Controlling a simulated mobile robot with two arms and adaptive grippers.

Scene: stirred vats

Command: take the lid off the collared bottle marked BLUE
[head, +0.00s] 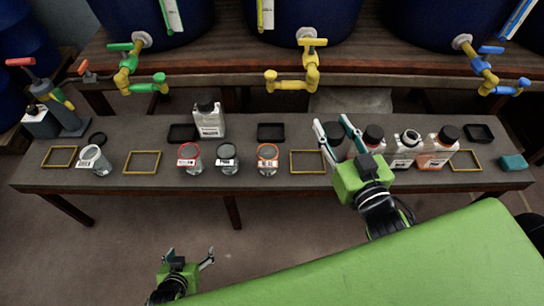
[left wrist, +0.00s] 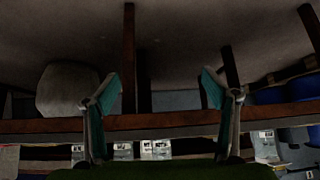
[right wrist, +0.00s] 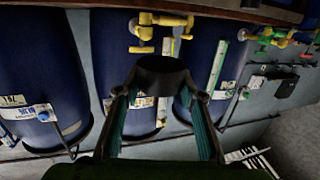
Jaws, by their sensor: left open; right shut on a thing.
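My right gripper (head: 338,133) is shut on a black lid (right wrist: 162,72), above the bench's right half; the lid fills the space between its fingers in the right wrist view. Just right of it in the head view stand a bottle with a black cap (head: 373,134), a bottle with a pale open-looking neck ring (head: 411,136), and an orange-tinted bottle (head: 436,152) with a black cap. Their labels are too small to read, so I cannot tell which is marked BLUE. My left gripper (head: 188,256) is open and empty, low in front of the bench.
On the bench (head: 240,184) stand several small jars, a white black-capped bottle (head: 209,121), black trays (head: 271,131), yellow frames (head: 142,162) and a teal block (head: 513,162). An open jar (head: 93,160) is at left. Blue vats with coloured taps (head: 292,80) stand behind.

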